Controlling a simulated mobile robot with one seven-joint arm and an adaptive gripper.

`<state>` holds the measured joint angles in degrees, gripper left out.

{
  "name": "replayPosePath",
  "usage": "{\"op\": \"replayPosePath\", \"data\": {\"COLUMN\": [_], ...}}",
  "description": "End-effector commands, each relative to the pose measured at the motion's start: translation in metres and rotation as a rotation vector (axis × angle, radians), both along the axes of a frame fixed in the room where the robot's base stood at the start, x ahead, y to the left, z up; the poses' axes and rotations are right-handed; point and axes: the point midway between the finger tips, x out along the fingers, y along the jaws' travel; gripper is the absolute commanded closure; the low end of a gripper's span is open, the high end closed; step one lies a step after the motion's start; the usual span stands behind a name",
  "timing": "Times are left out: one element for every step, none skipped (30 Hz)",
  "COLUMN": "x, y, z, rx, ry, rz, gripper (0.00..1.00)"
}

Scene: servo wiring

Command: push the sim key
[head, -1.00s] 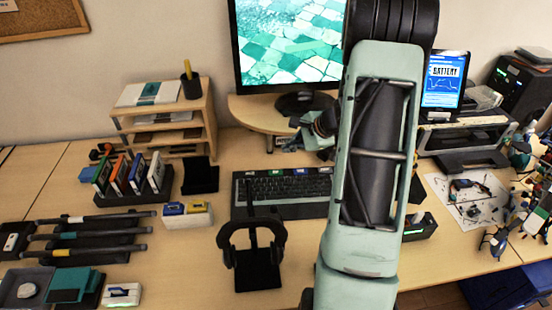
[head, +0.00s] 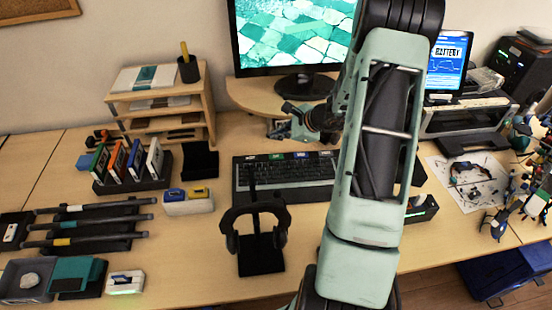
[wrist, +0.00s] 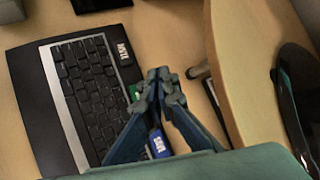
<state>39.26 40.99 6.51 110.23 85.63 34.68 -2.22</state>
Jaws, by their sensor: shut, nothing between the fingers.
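The black keyboard (head: 285,202) lies on the desk under the monitor, with a row of large labelled keys along its far edge. In the head view these include a green key (head: 276,156) and a blue key (head: 300,155). In the wrist view a dark key (wrist: 123,52), the green key (wrist: 135,93) and the blue key (wrist: 158,143) show; the lettering is too small to read surely. My gripper (wrist: 164,74) is shut and empty. Its fingertips appear over the keyboard's far edge, and its fingers partly cover the green and blue keys. Contact cannot be told.
A monitor (head: 290,38) on its stand (head: 300,86) stands behind the keyboard. A headphone stand (head: 258,255) is in front, with a white block (head: 188,204) and a disk rack (head: 130,175) to the left. The front desk middle is mostly clear.

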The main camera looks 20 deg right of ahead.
Motion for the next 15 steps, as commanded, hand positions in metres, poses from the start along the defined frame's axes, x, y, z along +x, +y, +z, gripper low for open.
{"op": "replayPosePath", "data": {"x": [0.0, 0.0, 0.0, 0.0, 0.0, 0.0, 0.0, 0.0, 0.0, 0.0, 0.0, 0.0, 0.0, 0.0, 0.0], "y": [0.0, 0.0, 0.0, 0.0, 0.0, 0.0, 0.0, 0.0, 0.0, 0.0, 0.0, 0.0, 0.0, 0.0, 0.0], "z": [-0.012, -0.016, -0.022, -0.026, -0.031, -0.037, -0.042, -0.046, -0.052, -0.055, -0.057, -0.061, -0.063, -0.064, -0.066], "rx": [0.001, 0.001, 0.002, 0.001, 0.001, 0.001, 0.001, 0.001, 0.0, -0.001, -0.001, -0.001, -0.001, -0.001, -0.001], "ry": [0.001, 0.002, 0.002, 0.001, 0.001, 0.001, 0.001, 0.001, 0.001, 0.0, 0.0, 0.0, 0.0, 0.0, 0.0], "rz": [0.0, 0.0, 0.0, 0.0, 0.0, 0.0, -0.001, -0.001, -0.001, -0.001, -0.001, -0.001, 0.001, 0.001, 0.001], "gripper": [1.0, 1.0, 1.0, 1.0, 1.0, 1.0, 1.0, 1.0, 1.0, 1.0, 1.0, 1.0, 1.0, 1.0, 1.0]}}
